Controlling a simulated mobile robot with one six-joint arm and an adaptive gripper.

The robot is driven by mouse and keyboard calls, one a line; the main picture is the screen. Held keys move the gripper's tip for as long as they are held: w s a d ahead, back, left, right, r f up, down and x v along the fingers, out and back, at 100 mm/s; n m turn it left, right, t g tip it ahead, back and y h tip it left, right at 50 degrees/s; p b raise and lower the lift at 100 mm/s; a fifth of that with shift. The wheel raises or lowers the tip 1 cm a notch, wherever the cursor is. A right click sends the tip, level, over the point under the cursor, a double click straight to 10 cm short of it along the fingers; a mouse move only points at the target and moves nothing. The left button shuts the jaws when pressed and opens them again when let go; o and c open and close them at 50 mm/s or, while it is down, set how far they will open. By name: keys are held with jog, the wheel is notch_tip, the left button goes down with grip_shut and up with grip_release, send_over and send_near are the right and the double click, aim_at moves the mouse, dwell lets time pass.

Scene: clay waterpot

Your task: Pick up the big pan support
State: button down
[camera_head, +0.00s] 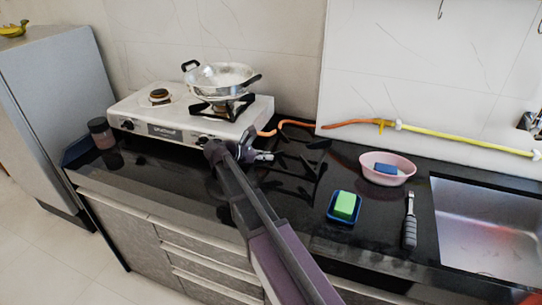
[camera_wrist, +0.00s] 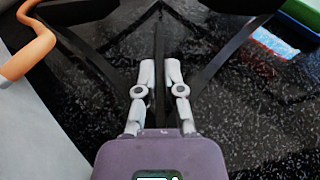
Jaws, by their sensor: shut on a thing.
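The big pan support is a black frame of thin bars (camera_head: 308,168) on the dark counter, just right of the stove in the head view. In the wrist view its bars (camera_wrist: 159,45) spread outward from one bar between my fingers. My gripper (camera_head: 265,156) is at the left side of the support. In the wrist view my gripper (camera_wrist: 160,78) is shut on that bar, one finger on each side. Whether the support touches the counter is hard to tell.
The white stove (camera_head: 180,128) bears a metal pan (camera_head: 222,76) on a smaller black support. An orange hose (camera_head: 350,123) runs behind. To the right are a green sponge (camera_head: 345,203) on a blue tray, a pink bowl (camera_head: 388,178), a dark-handled tool (camera_head: 410,230) and the sink (camera_head: 490,225).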

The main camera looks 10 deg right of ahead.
notch_tip(320, 180, up, 14)
jog(key=p, duration=1.3)
jog(key=shift+f, duration=0.1)
jog(key=shift+s+d, duration=0.1)
dwell(0.3)
